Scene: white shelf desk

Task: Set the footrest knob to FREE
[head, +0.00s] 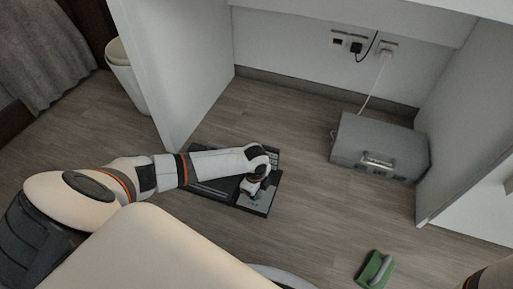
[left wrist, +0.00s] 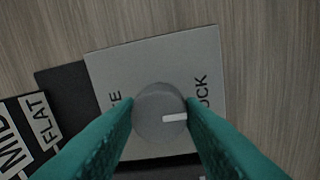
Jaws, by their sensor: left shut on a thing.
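The dark footrest (head: 210,190) lies flat on the wood floor beside the left desk panel. In the left wrist view its grey knob plate (left wrist: 112,68) carries partly covered lettering: "E" on the left and "OCK" on the right. The round grey knob (left wrist: 152,104) sits in the middle of the plate, and its white pointer line points right, toward the "OCK" side. My left gripper (head: 252,193) reaches down over the footrest's right end. Its teal fingers (left wrist: 160,118) are shut on the knob from both sides. In the head view the gripper hides the knob.
"MID" and "FLAT" labels (left wrist: 38,120) lie left of the plate. A grey case (head: 350,142) with a handle stands at the right under the desk. A green brush (head: 372,268) lies at the front right. A white bin (head: 124,75) stands outside the left panel. Floor between footrest and case is clear.

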